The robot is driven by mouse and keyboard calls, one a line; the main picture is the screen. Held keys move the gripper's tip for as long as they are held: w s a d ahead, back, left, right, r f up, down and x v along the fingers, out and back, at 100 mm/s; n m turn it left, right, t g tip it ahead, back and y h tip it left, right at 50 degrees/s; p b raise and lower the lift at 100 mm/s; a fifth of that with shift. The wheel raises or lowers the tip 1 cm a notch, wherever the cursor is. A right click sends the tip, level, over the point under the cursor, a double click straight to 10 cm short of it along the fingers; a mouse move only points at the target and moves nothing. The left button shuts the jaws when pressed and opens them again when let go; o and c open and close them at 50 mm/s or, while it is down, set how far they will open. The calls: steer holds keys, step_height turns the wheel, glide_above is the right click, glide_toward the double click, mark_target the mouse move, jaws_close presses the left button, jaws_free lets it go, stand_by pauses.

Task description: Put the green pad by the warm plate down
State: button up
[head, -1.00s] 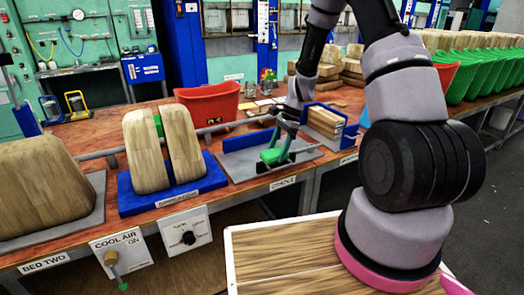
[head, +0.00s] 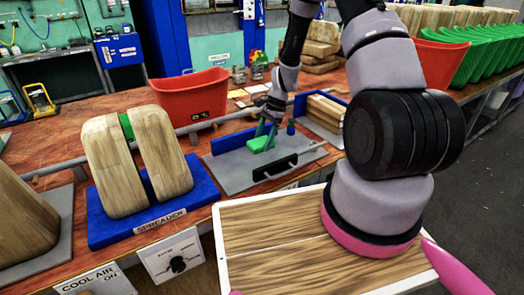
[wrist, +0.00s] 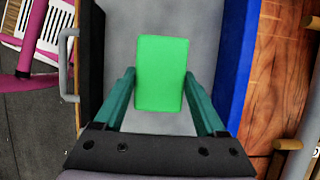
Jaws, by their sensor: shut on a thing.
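The green pad (head: 258,145) is between the teal fingers of my gripper (head: 264,138), over the grey plate of a cradle (head: 235,178). The cradle has a blue wall behind and a black bar in front. In the wrist view the pad (wrist: 161,72) is a bright green rectangle. The fingertips of my gripper (wrist: 160,82) close on its two sides, with the grey cradle surface (wrist: 165,20) beneath. I cannot tell whether the pad touches that surface. No plate labelled warm can be read.
Left of the cradle, a blue spreader base (head: 100,228) carries two tall wooden blocks (head: 115,165). A red bin (head: 192,98) stands behind. A blue holder with wooden slats (head: 325,108) is to the right. A wooden-topped surface (head: 290,235) is in front.

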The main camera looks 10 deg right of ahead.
mark_target(263, 157)
steer(key=shift+f, duration=2.35)
steer(key=shift+f, duration=0.15)
steer(key=o, duration=1.6)
steer(key=shift+c, duration=0.2)
